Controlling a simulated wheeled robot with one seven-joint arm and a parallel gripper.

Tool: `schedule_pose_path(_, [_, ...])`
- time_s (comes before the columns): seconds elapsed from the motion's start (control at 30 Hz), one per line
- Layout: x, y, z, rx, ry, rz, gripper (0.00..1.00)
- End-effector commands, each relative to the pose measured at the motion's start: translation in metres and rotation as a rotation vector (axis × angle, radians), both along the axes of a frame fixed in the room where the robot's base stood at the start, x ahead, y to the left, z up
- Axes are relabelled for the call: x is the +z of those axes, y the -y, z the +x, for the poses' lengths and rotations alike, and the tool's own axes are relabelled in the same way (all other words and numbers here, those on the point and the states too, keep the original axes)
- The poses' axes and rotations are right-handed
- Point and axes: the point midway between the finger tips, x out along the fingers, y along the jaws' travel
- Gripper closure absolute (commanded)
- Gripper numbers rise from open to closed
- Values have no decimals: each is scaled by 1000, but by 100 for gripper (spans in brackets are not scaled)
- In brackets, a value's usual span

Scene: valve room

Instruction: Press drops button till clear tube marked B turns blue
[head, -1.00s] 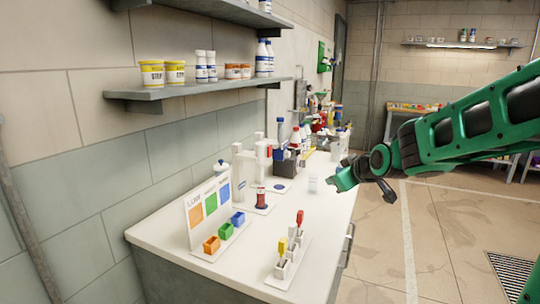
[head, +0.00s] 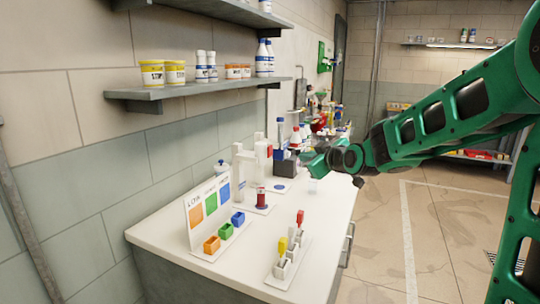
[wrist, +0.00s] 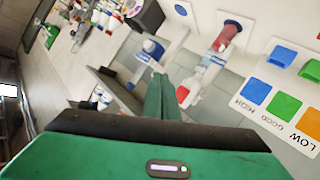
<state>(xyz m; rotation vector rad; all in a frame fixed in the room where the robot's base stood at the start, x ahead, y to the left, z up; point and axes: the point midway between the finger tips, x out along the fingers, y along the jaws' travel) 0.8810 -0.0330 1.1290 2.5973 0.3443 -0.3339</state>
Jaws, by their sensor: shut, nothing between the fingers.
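My gripper (head: 312,160) is shut and empty, above the far part of the white bench, right of the white stands. Its green fingers also show in the wrist view (wrist: 163,98), pointing toward the stands. One white stand (head: 242,170) has a red part on top and a dark red cylinder (head: 261,198) at its base. I cannot read a B mark or identify the drops button.
A LOW, GOOD, HIGH colour card (head: 208,202) stands behind orange, green and blue small bins. A rack with red and yellow pieces (head: 288,258) is at the front edge. A dark box (head: 286,167) and bottles crowd the back. A shelf (head: 205,89) overhangs the left wall.

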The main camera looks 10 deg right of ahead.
Motion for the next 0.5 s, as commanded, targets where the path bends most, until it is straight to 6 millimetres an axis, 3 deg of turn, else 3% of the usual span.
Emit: schedule_pose_path(0.5, [0,-51,36,3,0,-1,100])
